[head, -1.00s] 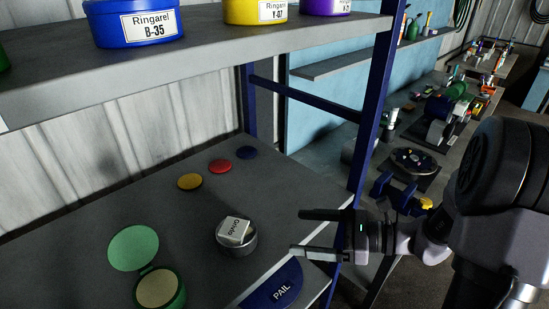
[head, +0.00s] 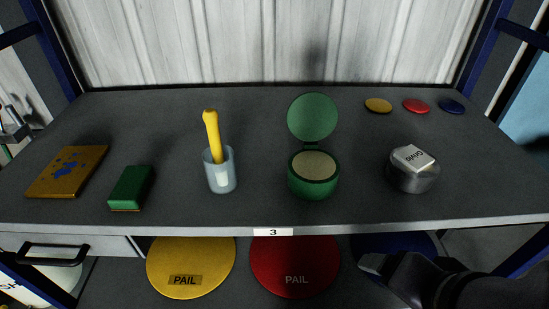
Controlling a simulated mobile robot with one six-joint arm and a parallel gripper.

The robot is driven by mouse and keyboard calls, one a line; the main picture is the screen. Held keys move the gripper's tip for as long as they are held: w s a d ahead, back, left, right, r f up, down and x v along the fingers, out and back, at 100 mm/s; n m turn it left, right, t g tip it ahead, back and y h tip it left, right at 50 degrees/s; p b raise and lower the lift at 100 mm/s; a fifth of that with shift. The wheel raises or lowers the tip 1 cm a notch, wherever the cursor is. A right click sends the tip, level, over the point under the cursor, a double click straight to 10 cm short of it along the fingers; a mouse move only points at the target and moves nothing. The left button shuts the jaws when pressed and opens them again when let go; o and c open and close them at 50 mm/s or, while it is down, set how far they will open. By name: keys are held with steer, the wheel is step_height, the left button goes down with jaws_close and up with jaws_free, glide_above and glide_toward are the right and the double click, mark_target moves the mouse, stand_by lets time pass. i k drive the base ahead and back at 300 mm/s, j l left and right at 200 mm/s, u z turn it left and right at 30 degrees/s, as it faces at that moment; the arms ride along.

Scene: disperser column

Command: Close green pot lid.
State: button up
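The green pot (head: 313,187) stands on the grey shelf, right of its middle, with a pale tan filling showing. Its round green lid (head: 313,118) is open, standing up behind the pot and joined to it by a thin hinge. My gripper (head: 370,268) is at the lower right, below and in front of the shelf's front edge, well apart from the pot and lid. I see it foreshortened and dark, so I cannot tell its finger gap.
Left of the pot stand a clear cup (head: 220,178) with a yellow-handled tool, a green block (head: 131,187) and a stained board (head: 68,171). A metal tin (head: 412,178) with a white box stands right. Yellow and red pail lids lie below.

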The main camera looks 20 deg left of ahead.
mark_target(311, 116)
steer(key=u, duration=0.85)
